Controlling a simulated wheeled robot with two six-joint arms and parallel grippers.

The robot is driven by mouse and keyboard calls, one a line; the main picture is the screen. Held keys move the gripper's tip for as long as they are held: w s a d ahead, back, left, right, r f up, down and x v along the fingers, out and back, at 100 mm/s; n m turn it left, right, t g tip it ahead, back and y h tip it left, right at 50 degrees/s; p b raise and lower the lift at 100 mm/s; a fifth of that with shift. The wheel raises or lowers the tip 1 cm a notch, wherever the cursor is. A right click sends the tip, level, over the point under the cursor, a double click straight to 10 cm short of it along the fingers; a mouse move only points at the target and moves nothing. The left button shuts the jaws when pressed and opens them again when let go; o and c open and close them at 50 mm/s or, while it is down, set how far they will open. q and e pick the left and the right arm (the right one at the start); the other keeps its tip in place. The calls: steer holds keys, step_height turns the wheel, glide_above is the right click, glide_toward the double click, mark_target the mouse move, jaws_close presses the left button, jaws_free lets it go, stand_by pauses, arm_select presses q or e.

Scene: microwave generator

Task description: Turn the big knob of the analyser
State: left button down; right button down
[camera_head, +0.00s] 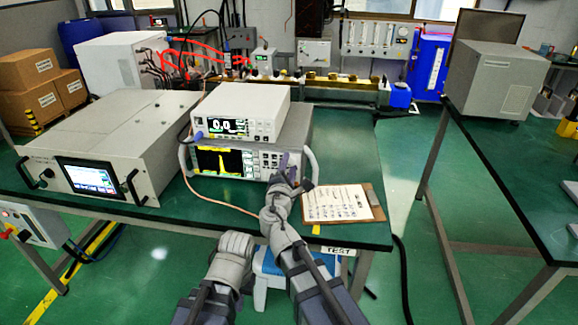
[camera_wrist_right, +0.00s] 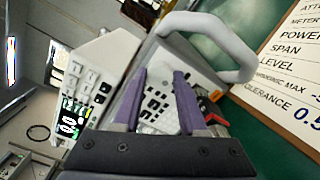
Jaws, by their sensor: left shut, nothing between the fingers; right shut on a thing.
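The analyser (camera_head: 304,130) is the grey instrument with a yellow trace on its screen (camera_head: 226,163), under a white meter.
A white meter (camera_head: 240,112) sits on the analyser. A curved side handle (camera_wrist_right: 228,40) stands close to my right fingers. A clipboard (camera_head: 340,204) lies right of the analyser. A large grey unit (camera_head: 110,150) stands to the left, with a cable (camera_head: 205,200) between.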

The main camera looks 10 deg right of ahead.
steer(key=shift+c, duration=2.2)
jaws_free()
